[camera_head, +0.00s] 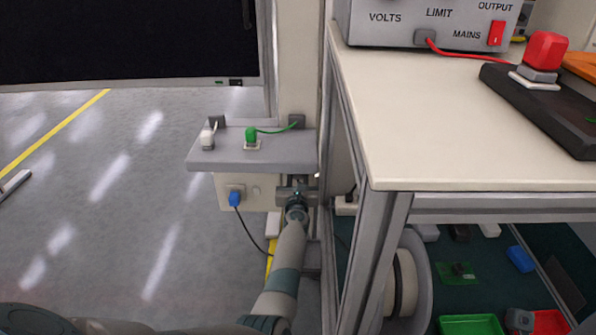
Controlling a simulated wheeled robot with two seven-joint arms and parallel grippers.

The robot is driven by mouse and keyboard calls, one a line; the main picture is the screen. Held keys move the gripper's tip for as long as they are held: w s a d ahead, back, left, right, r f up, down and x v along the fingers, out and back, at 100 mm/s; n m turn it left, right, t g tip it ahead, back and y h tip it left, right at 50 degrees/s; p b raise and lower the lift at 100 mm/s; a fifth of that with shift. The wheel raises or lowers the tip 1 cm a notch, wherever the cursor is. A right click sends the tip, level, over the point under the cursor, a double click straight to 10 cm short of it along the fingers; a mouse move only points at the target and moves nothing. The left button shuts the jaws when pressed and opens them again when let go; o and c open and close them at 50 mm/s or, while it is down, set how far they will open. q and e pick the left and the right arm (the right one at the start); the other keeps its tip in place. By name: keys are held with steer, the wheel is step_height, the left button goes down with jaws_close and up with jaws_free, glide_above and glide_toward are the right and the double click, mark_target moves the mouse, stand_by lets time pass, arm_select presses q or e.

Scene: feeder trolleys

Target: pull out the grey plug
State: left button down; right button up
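I cannot make out a separate grey plug on the pale socket panel (262,203) under the grey shelf. My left gripper (297,190) is at the right end of this panel, below the shelf, and hides what is there. It is too small and dark to tell whether its fingers are open or shut, or on a plug. A blue plug (235,199) with a black cable sits in the panel's left part. My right gripper is not in view.
The grey shelf (195,160) overhangs the panel and carries a white plug (208,138) and a green plug (251,135). A bench (440,120) with its frame post (385,255) stands close on the right. The floor (100,220) at left is mostly clear.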

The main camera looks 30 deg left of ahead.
mark_target(298, 178)
arm_select(q)
steer(key=shift+p+v, duration=0.75)
steer(key=shift+v, duration=0.75)
steer(key=shift+p+v, duration=0.6)
steer(key=shift+v, duration=0.9)
